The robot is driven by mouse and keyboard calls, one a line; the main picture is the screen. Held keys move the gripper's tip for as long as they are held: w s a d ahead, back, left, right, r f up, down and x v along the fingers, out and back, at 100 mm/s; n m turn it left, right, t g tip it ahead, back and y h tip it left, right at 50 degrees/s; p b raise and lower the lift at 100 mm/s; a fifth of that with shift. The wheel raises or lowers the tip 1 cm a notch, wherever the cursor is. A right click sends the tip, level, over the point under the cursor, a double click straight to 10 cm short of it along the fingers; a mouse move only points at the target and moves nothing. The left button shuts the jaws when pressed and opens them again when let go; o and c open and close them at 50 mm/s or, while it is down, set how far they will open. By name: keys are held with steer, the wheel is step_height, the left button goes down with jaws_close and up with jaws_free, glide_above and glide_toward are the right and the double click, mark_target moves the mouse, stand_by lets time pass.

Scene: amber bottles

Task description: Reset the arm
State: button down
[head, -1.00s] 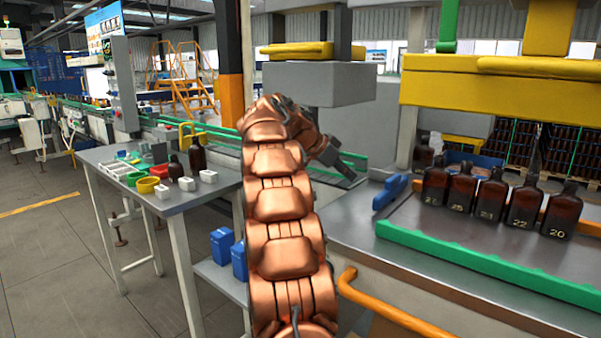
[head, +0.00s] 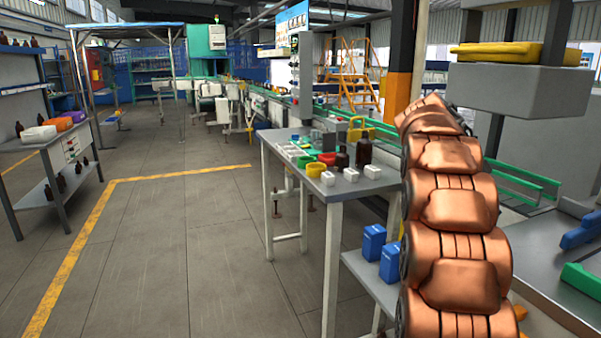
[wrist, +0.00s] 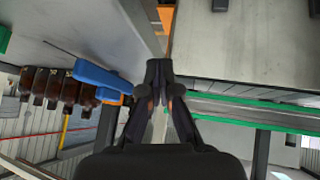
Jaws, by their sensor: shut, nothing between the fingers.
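My copper-coloured arm rises at the right of the head view, bent over at its top. My gripper is hidden behind the arm there. In the wrist view my gripper (wrist: 159,66) points up the picture, its dark fingertips together with nothing between them. Several amber bottles (wrist: 55,88) show at the left of the wrist view, apart from the gripper. In the head view two amber bottles, the taller one (head: 364,154) among them, stand on a grey side table (head: 325,189) left of my arm.
White, green, red and yellow containers (head: 315,170) sit on the side table. Blue boxes (head: 374,242) stand on its lower shelf, close to my arm. A shelf unit (head: 62,172) with bottles is at far left. The floor (head: 190,240) between is clear.

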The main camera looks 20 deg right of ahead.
steer(key=s+a+f+n+t+y, duration=0.15)
steer(key=a+f+n, duration=0.4)
steer(key=a, duration=0.85)
steer(key=a+f+n+t+y, duration=0.15)
steer(key=a+f+n, duration=0.35)
steer(key=a, duration=0.9)
steer(key=s+a+f+n+g+y, duration=0.15)
steer(key=s+a+f+n, duration=0.35)
steer(key=s+a, duration=0.5)
steer(key=s+a+f+n+g+y, duration=0.1)
steer(key=s+a+f+n+y, duration=0.3)
steer(key=s+a, duration=0.55)
step_height(320, 180, up, 15)
steer(key=w+a+t+h+p, duration=0.1)
steer(key=a+p, duration=0.1)
steer(key=p, duration=1.2)
steer(key=shift+w+n, duration=0.35)
steer(key=shift+d+f+t, duration=0.1)
steer(key=shift+f+t, duration=0.05)
steer(key=shift+t, duration=0.1)
